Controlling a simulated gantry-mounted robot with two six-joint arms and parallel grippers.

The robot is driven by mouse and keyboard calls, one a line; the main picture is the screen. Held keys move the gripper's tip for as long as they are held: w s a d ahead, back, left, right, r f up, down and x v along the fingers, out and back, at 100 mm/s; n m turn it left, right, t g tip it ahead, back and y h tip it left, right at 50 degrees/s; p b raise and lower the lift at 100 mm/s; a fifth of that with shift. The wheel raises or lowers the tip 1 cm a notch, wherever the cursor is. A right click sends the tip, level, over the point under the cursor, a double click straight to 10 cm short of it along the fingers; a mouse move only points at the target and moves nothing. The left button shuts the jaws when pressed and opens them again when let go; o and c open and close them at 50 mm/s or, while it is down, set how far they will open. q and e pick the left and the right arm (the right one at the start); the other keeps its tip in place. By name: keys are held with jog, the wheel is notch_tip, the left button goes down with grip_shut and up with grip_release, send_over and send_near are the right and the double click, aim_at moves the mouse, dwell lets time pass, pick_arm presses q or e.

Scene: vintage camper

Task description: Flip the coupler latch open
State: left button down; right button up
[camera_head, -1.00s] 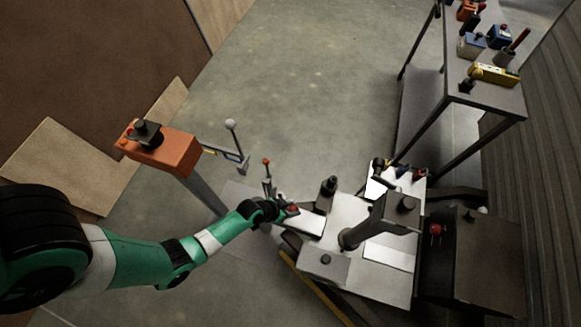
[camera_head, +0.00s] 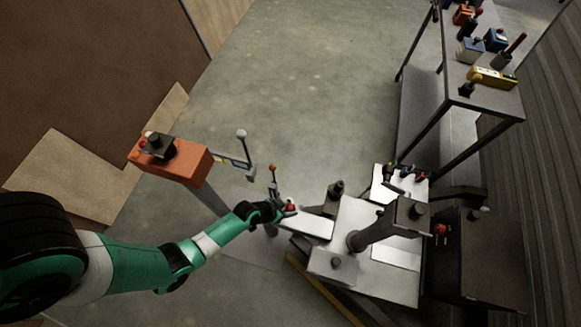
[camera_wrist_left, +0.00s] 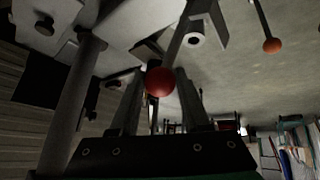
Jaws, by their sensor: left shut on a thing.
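A red ball knob (camera_head: 291,208), which seems to be the coupler latch's handle, sits at the left end of a pale bar (camera_head: 308,224). My left gripper (camera_head: 283,209) reaches it from the left. In the left wrist view the red knob (camera_wrist_left: 160,82) lies between the two fingers of my left gripper (camera_wrist_left: 162,88), which is shut on it. The latch body below the knob is mostly hidden by the gripper. My right gripper is in neither view.
An orange box (camera_head: 175,162) on a grey post stands left of the gripper. A thin lever with a red-orange tip (camera_head: 273,168) rises close behind the gripper. A grey machine plate (camera_head: 350,275) lies to the right. A metal table (camera_head: 495,100) stands at the upper right.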

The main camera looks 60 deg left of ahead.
pick_arm(q)
jog(key=shift+s+a+f, duration=0.1)
jog(key=shift+s+f, duration=0.15)
jog(key=shift+s, duration=0.05)
jog(key=c, duration=0.8)
grip_release()
jog(key=shift+o, duration=0.6)
jog(key=shift+s+a+r, duration=0.1)
jog(key=shift+a, duration=0.35)
jog(key=shift+d, duration=0.15)
jog(key=shift+r, duration=0.1)
jog(key=p+v, duration=0.5)
jog(key=v, duration=0.6)
jog(key=shift+r+p, duration=0.3)
jog(key=shift+p, duration=0.05)
